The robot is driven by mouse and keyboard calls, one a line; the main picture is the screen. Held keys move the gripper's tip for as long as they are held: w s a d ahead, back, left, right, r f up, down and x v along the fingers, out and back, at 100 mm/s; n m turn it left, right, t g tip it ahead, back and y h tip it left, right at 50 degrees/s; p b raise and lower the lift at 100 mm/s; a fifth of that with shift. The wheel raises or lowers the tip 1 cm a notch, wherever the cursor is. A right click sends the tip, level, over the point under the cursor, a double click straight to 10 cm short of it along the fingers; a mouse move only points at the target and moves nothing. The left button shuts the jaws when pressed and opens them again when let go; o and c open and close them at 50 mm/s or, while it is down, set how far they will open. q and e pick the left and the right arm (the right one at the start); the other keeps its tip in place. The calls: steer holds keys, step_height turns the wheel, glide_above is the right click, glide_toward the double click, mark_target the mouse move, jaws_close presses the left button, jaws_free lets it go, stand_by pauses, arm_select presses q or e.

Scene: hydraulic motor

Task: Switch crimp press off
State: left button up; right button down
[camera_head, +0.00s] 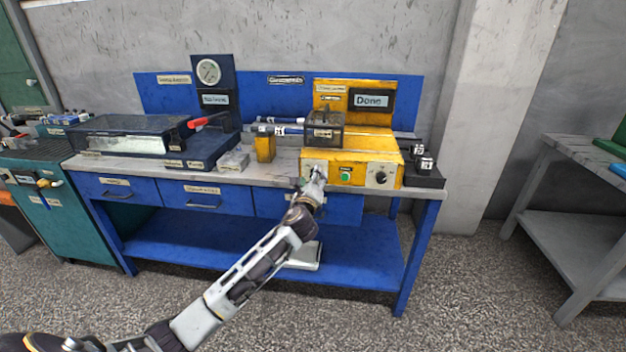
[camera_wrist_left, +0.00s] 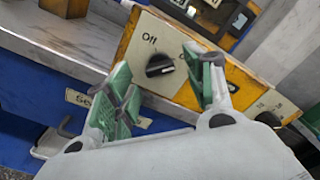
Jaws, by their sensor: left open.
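The yellow crimp press (camera_head: 375,143) stands at the right of the blue bench, and its display (camera_head: 371,101) reads "Done". In the left wrist view its front panel (camera_wrist_left: 190,50) carries a black rotary knob (camera_wrist_left: 160,66). "Off" is printed above left of the knob; the label to its right is partly hidden by a finger. I cannot tell the knob's exact setting. My left gripper (camera_head: 316,182) is open in front of the panel's left part. In the left wrist view its green fingers are apart, one on each side of the knob, and the gap between them looks empty. My right gripper is out of view.
A green button (camera_head: 346,175) and another black knob (camera_head: 381,177) sit further right on the panel. A yellow block (camera_head: 265,149) stands left of the press. Black parts (camera_head: 425,168) lie at its right. The floor before the bench is clear.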

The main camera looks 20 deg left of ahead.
arm_select(q)
steer(key=shift+x, duration=0.8)
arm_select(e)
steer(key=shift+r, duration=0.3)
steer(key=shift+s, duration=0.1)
arm_select(q)
steer(key=shift+c, duration=0.6)
steer(key=c, duration=0.9)
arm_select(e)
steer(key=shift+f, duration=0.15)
